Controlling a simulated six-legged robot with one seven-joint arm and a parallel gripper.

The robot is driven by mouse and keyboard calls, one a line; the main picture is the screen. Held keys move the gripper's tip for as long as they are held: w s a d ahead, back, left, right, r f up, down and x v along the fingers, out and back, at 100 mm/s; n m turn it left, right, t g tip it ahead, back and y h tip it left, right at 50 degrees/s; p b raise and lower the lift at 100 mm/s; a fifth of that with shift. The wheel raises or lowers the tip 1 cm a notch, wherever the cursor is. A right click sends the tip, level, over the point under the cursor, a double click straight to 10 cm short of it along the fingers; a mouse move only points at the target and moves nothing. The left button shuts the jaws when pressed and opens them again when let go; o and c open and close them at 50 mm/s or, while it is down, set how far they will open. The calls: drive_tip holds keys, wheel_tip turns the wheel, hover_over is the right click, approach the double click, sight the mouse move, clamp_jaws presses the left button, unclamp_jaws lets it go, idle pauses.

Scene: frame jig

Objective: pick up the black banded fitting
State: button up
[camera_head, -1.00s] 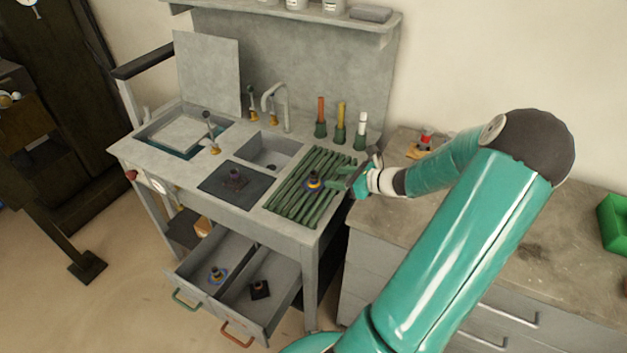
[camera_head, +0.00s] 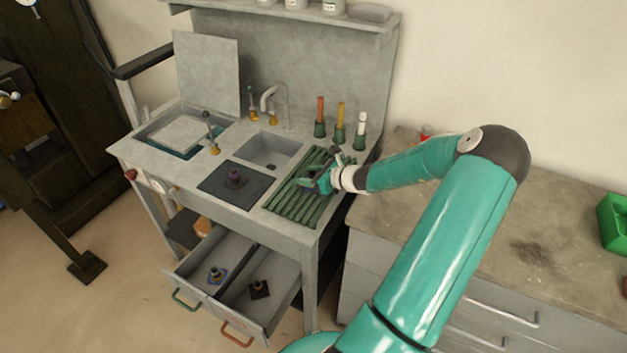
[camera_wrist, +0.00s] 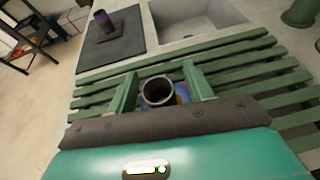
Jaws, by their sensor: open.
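My gripper (camera_head: 318,178) is over the green slatted rack at the right of the workbench. In the wrist view my gripper (camera_wrist: 160,82) has its two green fingers apart, with a round, open-topped fitting (camera_wrist: 158,92) between them. This fitting has a dark rim and a blue and orange lower part, mostly hidden by my gripper; no contact shows. In the head view my gripper hides it. Another fitting, with a dark square base (camera_head: 260,289), lies in the right open drawer. At this size I cannot tell which one has the black band.
A purple fitting (camera_head: 235,177) stands on the dark mat (camera_head: 218,190). A blue-based fitting (camera_head: 216,275) is in the left drawer. The slatted rack (camera_head: 291,206) lies beside the sink (camera_head: 270,150). Upright handled tools (camera_head: 340,133) stand behind it.

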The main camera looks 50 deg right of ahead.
drive_tip(key=shift+c, duration=0.4)
clamp_jaws()
drive_tip(key=shift+r, duration=0.15)
